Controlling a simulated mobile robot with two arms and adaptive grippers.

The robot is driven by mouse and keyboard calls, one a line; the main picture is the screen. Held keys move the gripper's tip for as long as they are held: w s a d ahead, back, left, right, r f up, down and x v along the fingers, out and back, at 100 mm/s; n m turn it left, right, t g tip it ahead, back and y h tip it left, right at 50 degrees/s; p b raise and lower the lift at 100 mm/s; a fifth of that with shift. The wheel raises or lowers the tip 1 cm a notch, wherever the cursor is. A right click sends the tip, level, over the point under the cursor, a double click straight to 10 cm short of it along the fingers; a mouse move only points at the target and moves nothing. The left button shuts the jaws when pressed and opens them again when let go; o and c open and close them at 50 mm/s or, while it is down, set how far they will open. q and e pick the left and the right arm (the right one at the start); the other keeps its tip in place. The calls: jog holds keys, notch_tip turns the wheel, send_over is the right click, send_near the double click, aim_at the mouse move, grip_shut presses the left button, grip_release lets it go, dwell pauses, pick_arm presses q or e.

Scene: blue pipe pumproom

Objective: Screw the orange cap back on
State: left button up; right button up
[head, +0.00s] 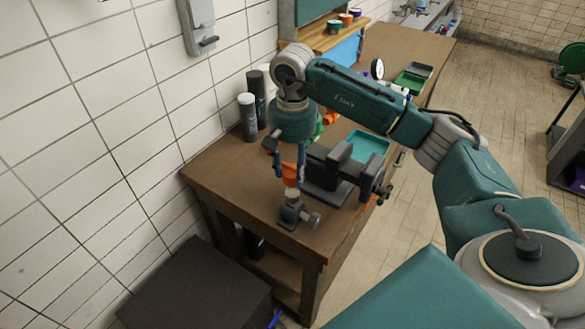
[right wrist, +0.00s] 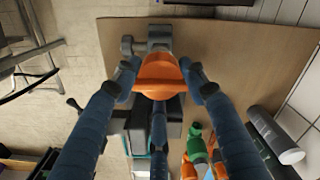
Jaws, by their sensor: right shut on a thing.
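The orange cap (head: 291,182) is between the fingers of my right gripper (head: 290,176), over the near end of the wooden workbench (head: 225,170). Just below the cap stands a grey metal pipe fitting (head: 293,212) with a pale round neck; I cannot tell whether cap and neck touch. In the right wrist view the cap (right wrist: 157,72) is large, with a raised bar across it and blue fingers closed on its sides. The fitting (right wrist: 148,42) shows partly behind it, its neck hidden by the cap. My left gripper is not in view.
A dark bench vise (head: 330,178) stands close right of the fitting. A grey-capped can (head: 247,118) and a dark can (head: 257,97) stand by the tiled wall. A teal tray (head: 370,144) lies behind the vise. A dark box (head: 195,290) sits on the floor before the bench.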

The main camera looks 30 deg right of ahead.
aim_at(292, 192)
jog(key=shift+f+b, duration=1.5)
jog(key=shift+f, duration=0.1)
jog(key=shift+f+b, duration=0.85)
jog(key=shift+f, duration=0.05)
jog(key=shift+f, duration=0.1)
jog(key=shift+f+b, duration=0.45)
jog(key=shift+b, duration=0.4)
dwell(0.6)
